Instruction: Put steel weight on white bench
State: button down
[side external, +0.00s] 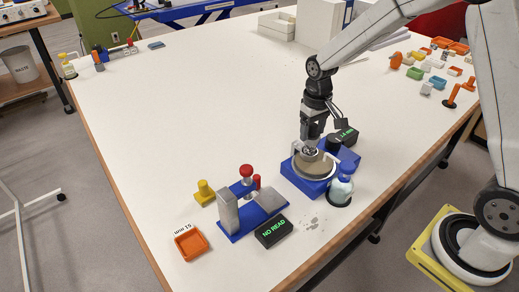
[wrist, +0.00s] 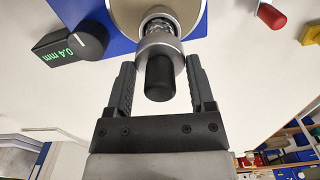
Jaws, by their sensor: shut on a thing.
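The steel weight (wrist: 156,44) is a silver round piece with a black knob (wrist: 160,77), seen between my fingers in the wrist view. My gripper (wrist: 160,72) is shut on it. In the side view my gripper (side external: 311,142) points down over a tan round plate (side external: 319,168) on a blue base (side external: 296,176), with the weight (side external: 309,151) small and partly hidden at its tips. I cannot tell whether the weight touches the plate. The white bench (side external: 200,110) is the large white tabletop around the base.
A black readout (side external: 346,136) and a blue-capped bottle (side external: 341,186) stand close to the base. Left are a grey-and-blue fixture (side external: 252,207) with a red knob, a "NO READ" box (side external: 273,232), a yellow piece (side external: 204,192) and an orange tray (side external: 190,242). The bench's middle is clear.

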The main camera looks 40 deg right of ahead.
aim_at(313, 125)
jog(key=shift+r, duration=2.2)
jog(key=shift+w, duration=0.15)
jog(key=w+d+f+m, duration=0.3)
jog(key=w+f, duration=0.3)
jog(key=w, duration=0.5)
jog(key=shift+d+m, duration=0.25)
jog(key=shift+m, duration=0.45)
jog(key=shift+f, duration=0.1)
jog(key=shift+f, duration=3.1)
jog(key=shift+f, duration=0.1)
jog(key=shift+f, duration=1.75)
jog(key=shift+f, duration=0.15)
